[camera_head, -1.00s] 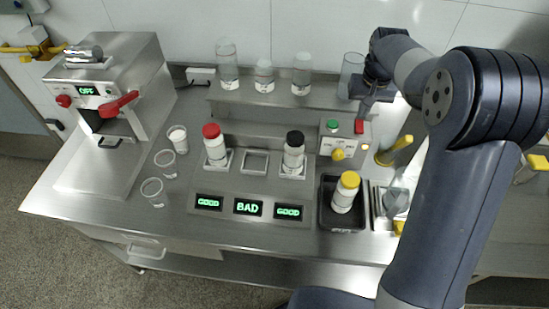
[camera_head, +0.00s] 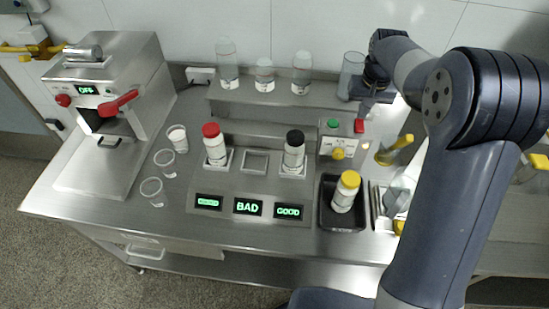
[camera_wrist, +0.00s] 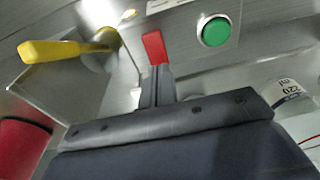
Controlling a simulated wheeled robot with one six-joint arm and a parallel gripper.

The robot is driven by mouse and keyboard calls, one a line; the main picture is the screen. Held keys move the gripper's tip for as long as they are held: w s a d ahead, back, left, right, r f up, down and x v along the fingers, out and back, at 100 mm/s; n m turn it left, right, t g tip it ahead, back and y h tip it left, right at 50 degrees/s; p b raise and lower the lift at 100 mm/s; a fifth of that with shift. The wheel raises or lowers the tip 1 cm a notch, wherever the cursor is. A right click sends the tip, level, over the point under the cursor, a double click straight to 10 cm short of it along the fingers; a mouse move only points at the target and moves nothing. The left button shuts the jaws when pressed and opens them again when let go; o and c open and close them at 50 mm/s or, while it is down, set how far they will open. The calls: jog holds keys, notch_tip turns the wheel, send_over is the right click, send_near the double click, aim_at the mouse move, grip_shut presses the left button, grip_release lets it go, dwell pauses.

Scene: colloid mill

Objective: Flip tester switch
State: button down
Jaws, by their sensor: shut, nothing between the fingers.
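The tester box (camera_head: 345,138) stands at the back right of the steel bench, with a green button (camera_head: 333,124), a red switch (camera_head: 359,127) and a yellow knob (camera_head: 338,153). My gripper (camera_head: 366,110) is just above and behind the red switch, pointing down. In the wrist view the shut, empty fingers (camera_wrist: 157,78) end right at the red switch (camera_wrist: 154,47); I cannot tell whether they touch it. The green button (camera_wrist: 215,31) is to the right of it there. Of three displays at the bench front, the left (camera_head: 207,202) is hard to read, the middle (camera_head: 248,207) reads BAD and the right (camera_head: 289,212) GOOD.
A red-capped bottle (camera_head: 214,145) and a black-capped bottle (camera_head: 294,153) stand in holders. A yellow-capped bottle (camera_head: 345,191) is in a black tray (camera_head: 328,222). Clear containers (camera_head: 302,73) line the back shelf. The mill (camera_head: 110,80) is left.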

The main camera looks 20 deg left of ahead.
jog(key=shift+f+b, duration=0.5)
jog(key=shift+f, duration=0.5)
dwell(0.3)
jog(key=shift+r+p, duration=2.9)
jog(key=shift+r, duration=0.75)
jog(key=shift+f, duration=0.15)
notch_tip(320, 180, down, 7)
jog(key=b, duration=0.6)
